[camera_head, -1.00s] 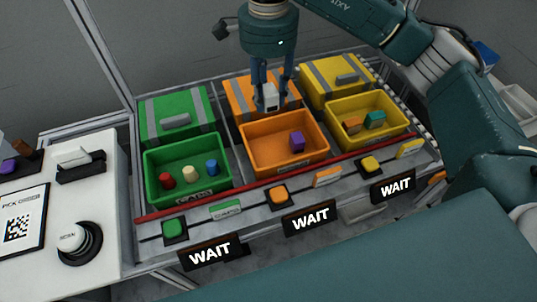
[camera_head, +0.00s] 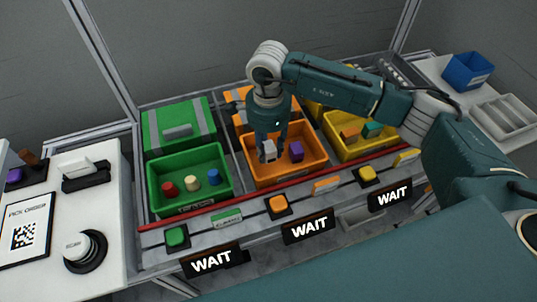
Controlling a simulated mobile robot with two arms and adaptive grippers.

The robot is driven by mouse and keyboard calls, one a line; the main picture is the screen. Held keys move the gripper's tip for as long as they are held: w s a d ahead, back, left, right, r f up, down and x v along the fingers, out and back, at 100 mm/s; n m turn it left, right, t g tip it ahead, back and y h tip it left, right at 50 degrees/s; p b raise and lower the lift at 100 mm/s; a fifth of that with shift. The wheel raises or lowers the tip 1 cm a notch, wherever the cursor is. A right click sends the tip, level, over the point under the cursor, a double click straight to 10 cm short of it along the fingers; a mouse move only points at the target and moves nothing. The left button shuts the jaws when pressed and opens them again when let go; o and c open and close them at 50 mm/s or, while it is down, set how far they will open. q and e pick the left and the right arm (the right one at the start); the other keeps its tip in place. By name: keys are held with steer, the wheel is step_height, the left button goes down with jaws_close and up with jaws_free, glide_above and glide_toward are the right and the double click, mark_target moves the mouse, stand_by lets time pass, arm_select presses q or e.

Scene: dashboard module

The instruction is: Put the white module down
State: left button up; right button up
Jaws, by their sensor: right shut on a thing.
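My right gripper (camera_head: 268,150) points down inside the orange bin (camera_head: 283,180). It is shut on the white module (camera_head: 269,151), a small white block low between its fingers. I cannot tell whether the module touches the bin floor. A purple block (camera_head: 296,150) lies in the same bin, just right of the module. My left gripper is not in view.
The green bin (camera_head: 190,205) at left holds red, cream and blue pieces. The yellow bin (camera_head: 372,152) at right holds orange and teal blocks. A red rail (camera_head: 205,208) and several buttons run in front. A blue bin (camera_head: 468,71) stands far right.

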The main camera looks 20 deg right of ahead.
mark_target(268, 158)
steer(key=shift+f, duration=2.3)
steer(key=o, duration=1.2)
steer(key=shift+c, duration=0.2)
